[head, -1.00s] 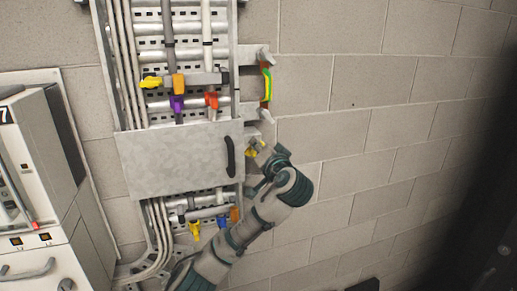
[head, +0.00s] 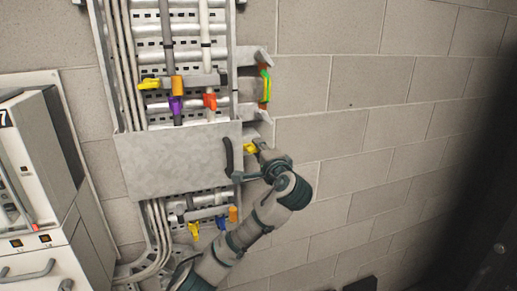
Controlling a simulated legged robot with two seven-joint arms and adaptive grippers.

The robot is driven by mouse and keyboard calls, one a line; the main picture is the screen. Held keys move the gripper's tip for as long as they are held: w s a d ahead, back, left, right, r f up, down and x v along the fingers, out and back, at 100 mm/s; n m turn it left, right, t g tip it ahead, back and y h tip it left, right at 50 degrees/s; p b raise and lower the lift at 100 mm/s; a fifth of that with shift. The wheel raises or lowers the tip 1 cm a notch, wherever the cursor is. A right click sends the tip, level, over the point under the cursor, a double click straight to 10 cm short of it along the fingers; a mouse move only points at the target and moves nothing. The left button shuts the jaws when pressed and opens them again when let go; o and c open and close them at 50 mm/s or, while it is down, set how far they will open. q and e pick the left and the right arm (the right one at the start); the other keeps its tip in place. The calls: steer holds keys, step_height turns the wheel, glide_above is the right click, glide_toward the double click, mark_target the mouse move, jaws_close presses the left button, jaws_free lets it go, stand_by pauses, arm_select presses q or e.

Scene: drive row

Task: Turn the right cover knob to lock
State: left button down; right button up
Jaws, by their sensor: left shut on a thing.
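A grey metal cover (head: 175,160) lies across the middle of the pipe rack, with a dark curved handle (head: 228,155) at its right edge. A small yellow knob (head: 250,148) shows just right of the cover. My left gripper (head: 257,149) is shut on this knob, reaching it from the lower right. The fingers partly hide the knob, so its exact turn angle is hard to tell. My right gripper is not in view.
Yellow, orange, purple and red valve handles (head: 210,101) sit above the cover, and several more (head: 194,229) below. A green-and-yellow handle (head: 265,86) stands at upper right. A white cabinet (head: 35,180) is at left. Bare block wall (head: 370,150) fills the right.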

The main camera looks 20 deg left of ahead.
arm_select(q)
steer(key=shift+w+f+m, duration=0.1)
steer(key=shift+f+m, duration=0.15)
steer(key=shift+m, duration=0.15)
steer(key=c, duration=1.2)
jaws_free()
steer(key=shift+d, duration=0.1)
steer(key=shift+w, duration=0.1)
steer(key=shift+d, duration=0.1)
steer(key=v, duration=1.2)
steer(key=shift+w+d, duration=0.1)
steer(key=shift+d, duration=0.05)
